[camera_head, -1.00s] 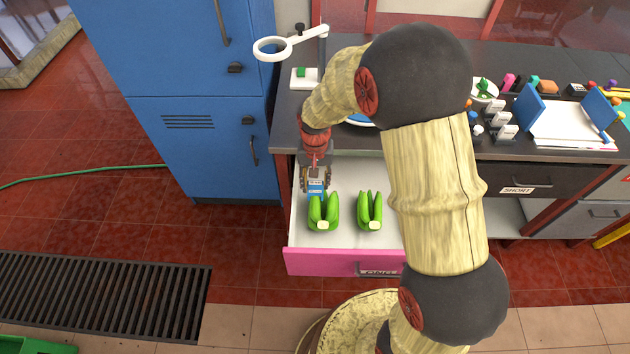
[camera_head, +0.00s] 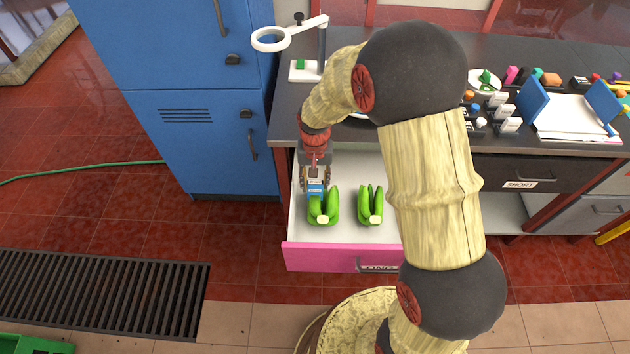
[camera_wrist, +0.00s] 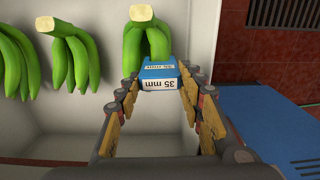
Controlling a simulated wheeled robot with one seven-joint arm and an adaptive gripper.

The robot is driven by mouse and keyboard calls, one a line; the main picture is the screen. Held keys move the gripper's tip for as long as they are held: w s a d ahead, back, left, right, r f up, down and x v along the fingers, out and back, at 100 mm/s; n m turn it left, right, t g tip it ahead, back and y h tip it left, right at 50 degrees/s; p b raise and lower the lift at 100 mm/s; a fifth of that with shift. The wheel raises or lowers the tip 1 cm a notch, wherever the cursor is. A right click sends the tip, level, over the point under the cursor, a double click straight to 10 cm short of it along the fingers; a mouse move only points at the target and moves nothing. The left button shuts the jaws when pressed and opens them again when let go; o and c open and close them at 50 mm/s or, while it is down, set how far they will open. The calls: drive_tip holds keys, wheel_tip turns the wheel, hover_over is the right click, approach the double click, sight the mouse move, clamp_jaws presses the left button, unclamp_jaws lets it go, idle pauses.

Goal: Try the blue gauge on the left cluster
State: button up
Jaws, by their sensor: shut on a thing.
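My gripper (camera_head: 315,181) is shut on the blue gauge (camera_wrist: 158,78), a small block labelled "35 mm", which also shows in the head view (camera_head: 315,188). The left cluster (camera_head: 323,207) is a bunch of green bananas with a cut pale stem, lying in an open drawer (camera_head: 300,246). The gauge overlaps its far end in the head view. In the wrist view this cluster (camera_wrist: 133,45) is the rightmost one, right beyond the gauge. I cannot tell whether gauge and fruit touch. A second cluster (camera_head: 370,207) lies to its right.
The wrist view shows a third cluster (camera_wrist: 12,60), hidden behind my arm in the head view. The drawer has a pink front (camera_head: 325,258). A blue cabinet (camera_head: 190,130) stands close on the left. A white ring stand (camera_head: 270,39) is on the counter.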

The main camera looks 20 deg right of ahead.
drive_tip(key=shift+f+b, duration=0.65)
drive_tip(key=shift+f, duration=0.85)
idle(1.8)
drive_tip(key=shift+r+p, duration=3.3)
drive_tip(key=shift+r, duration=1)
